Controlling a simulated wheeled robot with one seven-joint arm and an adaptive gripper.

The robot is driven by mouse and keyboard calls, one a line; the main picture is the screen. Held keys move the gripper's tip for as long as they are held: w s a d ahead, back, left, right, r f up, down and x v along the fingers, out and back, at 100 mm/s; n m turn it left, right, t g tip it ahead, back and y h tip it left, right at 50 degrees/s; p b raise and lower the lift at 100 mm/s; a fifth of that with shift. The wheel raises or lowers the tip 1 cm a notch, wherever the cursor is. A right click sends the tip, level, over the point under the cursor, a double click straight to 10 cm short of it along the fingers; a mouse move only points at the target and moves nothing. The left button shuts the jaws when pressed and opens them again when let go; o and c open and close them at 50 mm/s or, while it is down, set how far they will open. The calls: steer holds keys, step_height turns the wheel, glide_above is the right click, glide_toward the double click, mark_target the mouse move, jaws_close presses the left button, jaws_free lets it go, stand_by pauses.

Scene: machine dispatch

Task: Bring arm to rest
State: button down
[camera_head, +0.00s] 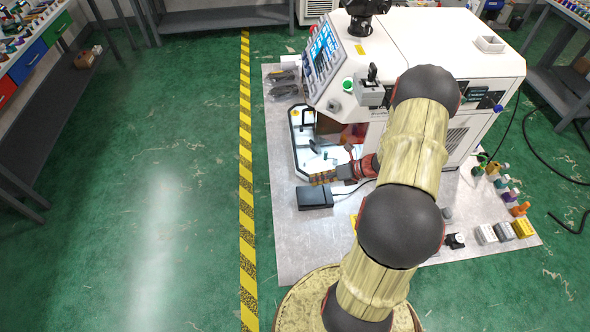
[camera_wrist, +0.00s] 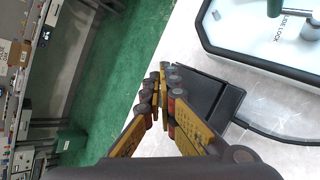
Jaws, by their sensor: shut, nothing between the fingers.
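My arm runs from the bottom of the head view up over the work table and bends toward the machine. My gripper (camera_head: 322,178) is in front of the machine's lit opening, above the table; in the wrist view its yellow-and-black fingers (camera_wrist: 162,85) meet at the tips with nothing between them. A black box (camera_head: 315,196) with a cable lies on the table just below the gripper in the head view. In the wrist view this black box (camera_wrist: 205,95) shows behind the fingers. I cannot tell the exact gap between the fingers and the box.
The white machine (camera_head: 455,45) stands on the grey table (camera_head: 290,245). Its lit tray (camera_head: 300,150) is close to my gripper. Small coloured bottles and blocks (camera_head: 500,230) stand on the right. Open green floor (camera_head: 160,190) lies left of the yellow-black stripe (camera_head: 246,200).

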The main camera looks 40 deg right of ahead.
steer(key=shift+s+n, duration=0.1)
steer(key=shift+n, duration=0.6)
steer(key=s+a+r+n+g+b, duration=0.1)
steer(key=s+a+r+n+g, duration=0.65)
steer(key=n, duration=0.85)
steer(key=s+a+r+n+t+h+b, duration=0.2)
steer(key=s+a+r+n+h+b, duration=0.1)
steer(key=a+r+n, duration=0.7)
steer(key=s+a+r+n+t+h+b, duration=0.3)
steer(key=a+r+n+b, duration=0.2)
steer(key=a+r+n, duration=0.5)
steer(key=shift+s+a+r+n, duration=0.15)
steer(key=shift+s+a+n, duration=0.05)
steer(key=shift+s+n, duration=0.25)
